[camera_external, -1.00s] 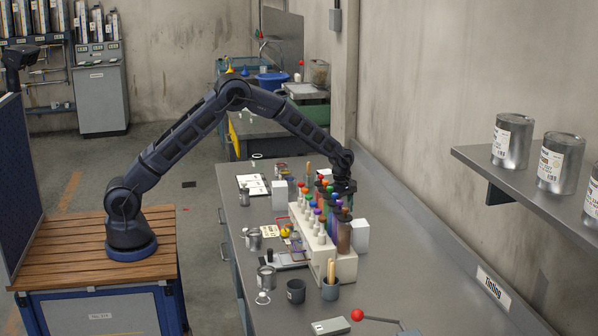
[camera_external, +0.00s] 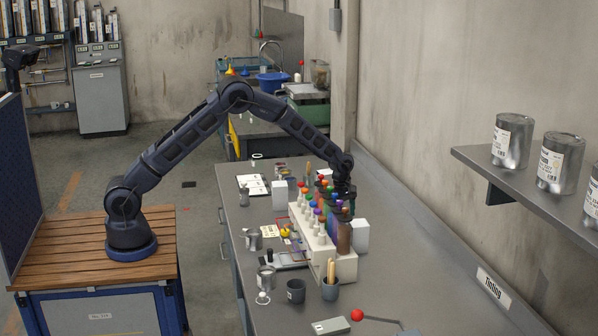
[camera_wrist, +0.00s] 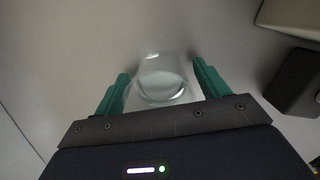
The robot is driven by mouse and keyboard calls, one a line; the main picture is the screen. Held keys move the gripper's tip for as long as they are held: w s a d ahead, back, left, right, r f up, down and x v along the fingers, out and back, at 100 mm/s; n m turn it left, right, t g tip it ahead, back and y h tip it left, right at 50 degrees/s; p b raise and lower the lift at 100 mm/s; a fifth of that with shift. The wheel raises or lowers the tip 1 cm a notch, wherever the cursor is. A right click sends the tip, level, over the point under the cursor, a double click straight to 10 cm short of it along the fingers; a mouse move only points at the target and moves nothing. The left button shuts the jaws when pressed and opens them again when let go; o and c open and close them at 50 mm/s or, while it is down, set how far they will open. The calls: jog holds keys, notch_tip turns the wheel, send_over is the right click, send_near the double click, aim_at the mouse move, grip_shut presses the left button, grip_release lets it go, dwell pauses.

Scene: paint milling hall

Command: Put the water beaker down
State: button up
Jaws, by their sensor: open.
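The water beaker (camera_wrist: 162,78) is a clear glass vessel in the wrist view, standing on a grey surface. It is between the two teal fingers of my gripper (camera_wrist: 160,92), toward their tips. The fingers are open, with a gap on the right side and a narrower one on the left. In the external view my gripper (camera_external: 342,188) is at the bench behind the rack of coloured bottles, which hides the fingers. The beaker cannot be made out there.
A white rack (camera_external: 318,240) with several coloured-cap bottles stands in front of my gripper on the steel bench (camera_external: 420,280). A white box (camera_external: 361,234) stands right of it. In the wrist view a dark block (camera_wrist: 297,82) lies to the right.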

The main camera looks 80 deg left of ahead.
notch_tip(320, 180, up, 12)
jog(key=a, duration=0.1)
jog(key=s+d+r+m+t, duration=0.1)
jog(key=s+r+m, duration=0.4)
jog(key=s+r, duration=0.8)
jog(key=s+d+r+m+t, duration=0.1)
jog(key=s+r+m, duration=0.5)
jog(key=s+r, duration=0.7)
jog(key=s+d+f+m+t, duration=0.1)
jog(key=s+m, duration=0.4)
jog(key=s, duration=1.1)
jog(key=s+f+m+t+y, duration=0.1)
jog(key=s+f+m, duration=0.2)
jog(key=s, duration=1.4)
jog(key=m, duration=0.3)
jog(key=shift+d, duration=0.4)
jog(key=shift+s+f, duration=0.1)
jog(key=shift+o, duration=1.1)
